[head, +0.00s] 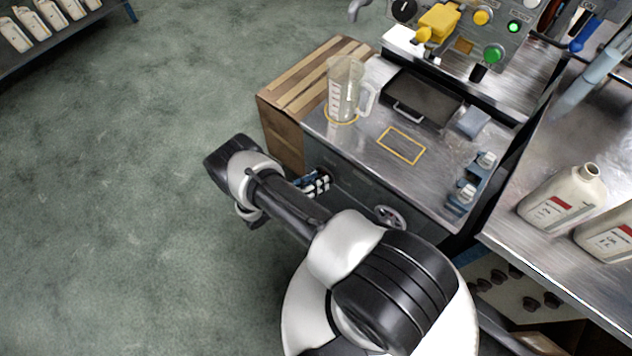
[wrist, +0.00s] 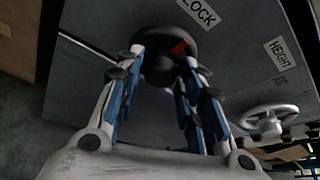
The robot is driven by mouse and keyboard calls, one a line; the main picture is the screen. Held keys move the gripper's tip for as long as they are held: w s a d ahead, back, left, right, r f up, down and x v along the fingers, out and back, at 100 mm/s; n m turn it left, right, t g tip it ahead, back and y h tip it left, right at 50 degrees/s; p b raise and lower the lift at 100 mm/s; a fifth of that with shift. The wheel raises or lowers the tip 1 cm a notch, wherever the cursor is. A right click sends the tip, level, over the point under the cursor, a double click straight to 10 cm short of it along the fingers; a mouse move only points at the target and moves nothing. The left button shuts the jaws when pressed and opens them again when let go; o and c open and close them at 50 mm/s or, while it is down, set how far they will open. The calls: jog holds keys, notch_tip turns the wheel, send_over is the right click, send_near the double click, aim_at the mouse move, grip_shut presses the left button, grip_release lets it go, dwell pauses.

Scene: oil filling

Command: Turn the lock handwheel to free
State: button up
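The lock handwheel (wrist: 165,42) is a dark round wheel with a red mark, on the grey cabinet front under the LOCK label (wrist: 198,12) in the wrist view. My gripper (wrist: 163,62) is at it, with one blue-and-black finger on each side of its hub. The fingertips overlap the wheel's lower part; whether they press on it is unclear. In the head view my gripper (head: 316,183) is at the cabinet front, and the lock handwheel is hidden behind my gripper and arm.
A pale height handwheel (wrist: 272,120) is to the right, below the HEIGHT label (wrist: 282,50); it also shows in the head view (head: 390,217). A clear jug (head: 345,90) stands on the cabinet top. White bottles (head: 562,198) stand on the right bench. The floor at left is clear.

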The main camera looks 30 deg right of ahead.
jog(key=c, duration=0.6)
jog(key=shift+c, duration=0.2)
jog(key=m+t+p, duration=0.1)
jog(key=m+t, duration=0.1)
jog(key=m, duration=0.2)
jog(key=m+t+y+p, duration=0.1)
jog(key=m+t, duration=0.2)
jog(key=m, duration=0.1)
jog(key=m+t+p, duration=0.2)
jog(key=m+t, duration=0.1)
jog(key=m, duration=0.1)
jog(key=shift+s+d+f+y, duration=0.1)
jog(key=shift+s+f+y, duration=0.05)
jog(key=shift+s+y, duration=0.2)
dwell(0.3)
dwell(0.4)
jog(key=shift+m, duration=0.3)
